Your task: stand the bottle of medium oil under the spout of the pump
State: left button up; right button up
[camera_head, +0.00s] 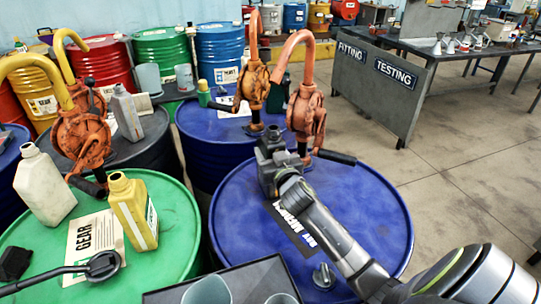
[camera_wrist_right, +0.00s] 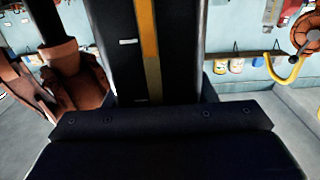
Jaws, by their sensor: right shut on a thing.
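The dark bottle (camera_head: 271,137) is in my right gripper, above the front blue drum (camera_head: 235,225). In the right wrist view a black bottle (camera_wrist_right: 180,50) with a yellow stripe fills the middle; I cannot read its label. My right gripper (camera_head: 272,168) is shut on it and hides its lower part. The bottle looks upright, just left of the orange pump (camera_head: 308,115). The pump's curved spout (camera_head: 298,42) comes down behind and above the bottle's neck. I cannot tell whether they line up in depth or whether the bottle touches the drum.
The pump's black handle (camera_head: 338,157) sticks out right of the bottle. A second orange pump (camera_head: 253,82) stands behind. A green drum (camera_head: 185,215) at left holds a yellow bottle (camera_head: 133,210) and a cream bottle (camera_head: 45,185). A dark tray (camera_head: 235,272) is in front.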

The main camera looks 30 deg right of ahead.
jog(key=shift+r, duration=0.1)
jog(key=o, duration=0.9)
jog(key=shift+f, duration=0.2)
jog(key=o, duration=0.5)
jog(key=shift+c, duration=0.2)
jog(key=shift+r, duration=0.1)
jog(key=shift+s+a, duration=0.1)
jog(key=shift+s, duration=0.15)
jog(key=b+v, duration=0.2)
jog(key=v, duration=0.9)
jog(key=shift+s, duration=0.3)
